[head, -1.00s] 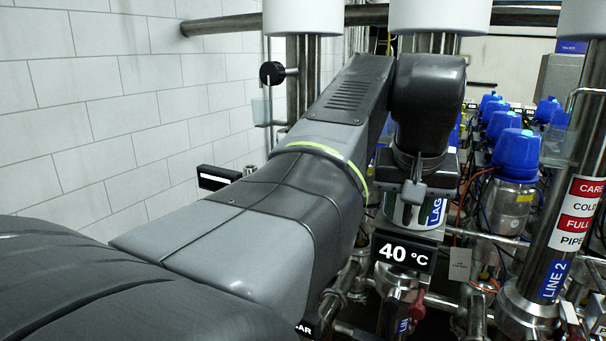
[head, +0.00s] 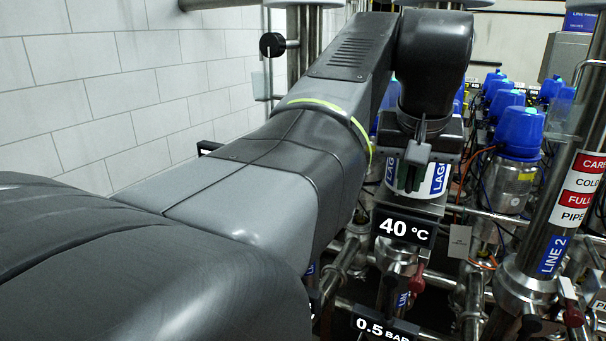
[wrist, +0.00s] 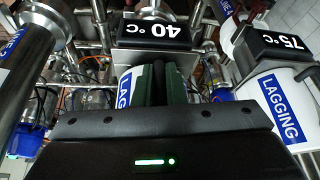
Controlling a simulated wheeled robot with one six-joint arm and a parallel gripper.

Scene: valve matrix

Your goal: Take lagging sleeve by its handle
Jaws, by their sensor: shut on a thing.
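The lagging sleeve (head: 437,178) is white with a blue LAGGING label. In the head view it sits under my wrist, just above the 40 °C display (head: 405,227). In the wrist view part of the sleeve (wrist: 126,88) shows beyond my gripper body. My gripper (wrist: 161,84) shows there as two dark green fingers close together over the sleeve. It is shut on the sleeve's handle, which is mostly hidden between the fingers and behind the gripper body.
A second white LAGGING sleeve (wrist: 285,112) stands beside a 75 °C display (wrist: 281,42) in the wrist view. A steel LINE 2 pipe (head: 566,215) stands to the right. Blue-capped valves (head: 520,130) crowd behind it. A 0.5 BAR display (head: 383,325) is low in front.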

